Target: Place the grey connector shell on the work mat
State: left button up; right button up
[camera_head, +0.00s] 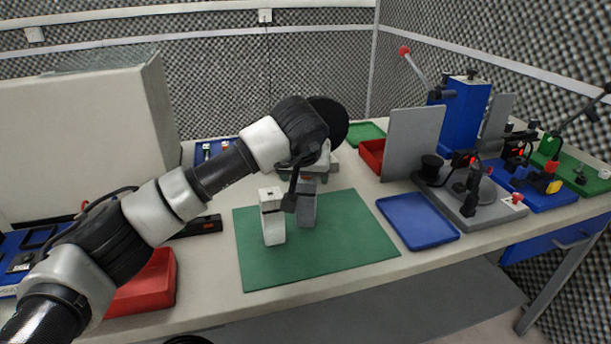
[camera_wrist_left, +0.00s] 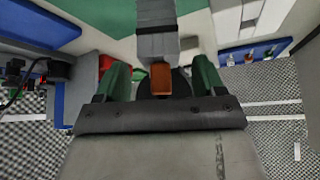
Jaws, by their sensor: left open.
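The grey connector shell (camera_head: 308,208) stands upright on the green work mat (camera_head: 345,243). It has a small orange part near its top. In the left wrist view the shell (camera_wrist_left: 157,44) reaches in from the top edge, its orange end lying between my fingers. My left gripper (camera_wrist_left: 162,78) is open, with a gap on each side of the shell. In the head view my left gripper (camera_head: 296,191) is at the shell's upper left, one dark finger partly covering it. A white block (camera_head: 273,222) stands on the mat just left of the shell. My right gripper is not seen.
A blue tray (camera_head: 418,221) lies right of the mat, and a red bin (camera_head: 148,284) stands to its left. A grey fixture (camera_head: 470,198) and an upright grey panel (camera_head: 412,142) stand further right. The mat's front part is clear.

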pick_arm(q)
jog(key=v, duration=1)
jog(key=shift+r, duration=0.25)
